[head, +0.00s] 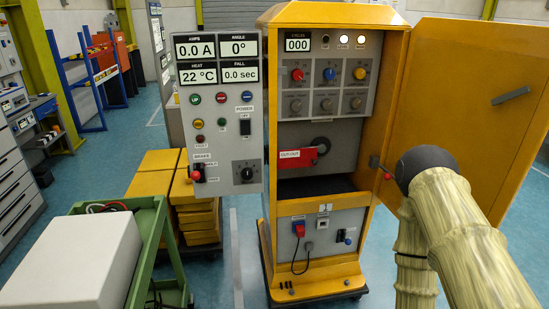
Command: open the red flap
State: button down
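The red flap (308,156) is a small red plate with a white label reading "CUT-OUT". It sits on the grey front panel of the yellow cabinet (362,235), below the knobs. It looks closed, lying about flat against the panel, above a dark recess (312,186). A round dark hole shows just above its right side. My arm comes in from the lower right, with its dark rounded joint right of the cabinet opening. My gripper is not visible, so its fingers and their distance from the flap cannot be seen.
The yellow cabinet door (470,120) stands open at the right. A red-tipped lever (378,163) is at the opening's right edge. A grey control panel (217,115) stands out left of the opening. A green cart (150,235) with a white box (70,262) is at left.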

aim_at(297, 158)
jog(key=i, duration=0.45)
jog(key=u, duration=1.25)
jog(key=k, duration=0.45)
jog(key=z, duration=0.3)
jog(key=i, duration=0.4)
